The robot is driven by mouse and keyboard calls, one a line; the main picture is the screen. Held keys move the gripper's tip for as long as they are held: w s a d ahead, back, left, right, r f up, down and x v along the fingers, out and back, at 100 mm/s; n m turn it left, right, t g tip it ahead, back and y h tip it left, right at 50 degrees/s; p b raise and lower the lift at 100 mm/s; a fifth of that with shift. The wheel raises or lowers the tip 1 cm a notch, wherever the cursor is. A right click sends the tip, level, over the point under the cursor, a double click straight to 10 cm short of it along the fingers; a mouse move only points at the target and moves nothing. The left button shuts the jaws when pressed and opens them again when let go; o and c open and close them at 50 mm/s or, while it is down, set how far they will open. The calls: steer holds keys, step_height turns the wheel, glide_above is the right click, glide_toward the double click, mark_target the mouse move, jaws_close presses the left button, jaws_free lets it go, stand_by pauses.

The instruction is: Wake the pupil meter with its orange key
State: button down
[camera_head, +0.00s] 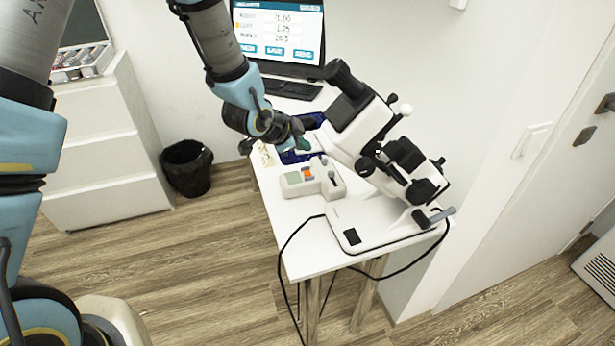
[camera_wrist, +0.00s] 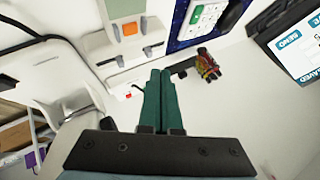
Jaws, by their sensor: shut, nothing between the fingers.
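The pupil meter appears to be the pale hand-sized device (camera_head: 292,188) with a green screen, lying on the white table in the head view. Its orange key (camera_head: 307,173) is on its top face, uncovered. In the wrist view the orange key (camera_wrist: 130,29) shows at the top, beside the pale green screen (camera_wrist: 124,7). My gripper (camera_head: 304,144) is above the table, on the far side of the meter, apart from it. In the wrist view its green fingers (camera_wrist: 160,73) are shut together and empty, with the key up and left of the tips.
A large white eye instrument (camera_head: 365,125) stands right of the meter, close to my gripper. A blue tray (camera_wrist: 178,30) holds a white keypad device (camera_wrist: 205,18). A small red-yellow object (camera_wrist: 207,66) lies nearby. A monitor (camera_head: 280,30) and keyboard (camera_head: 290,89) are at the back.

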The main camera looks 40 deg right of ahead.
mark_target(309, 170)
step_height(309, 170, down, 6)
steer(key=b, duration=0.3)
steer(key=shift+r+b, duration=0.1)
steer(key=shift+b, duration=0.3)
stand_by(1.5)
steer(key=shift+f+b, duration=0.4)
steer(key=shift+b, duration=0.1)
steer(key=shift+f+b, duration=0.5)
stand_by(0.6)
steer(key=shift+r, duration=0.1)
steer(key=shift+r+p, duration=0.5)
steer(key=shift+r, duration=0.35)
steer(key=shift+r, duration=0.1)
step_height(309, 170, up, 5)
steer(key=p, duration=0.3)
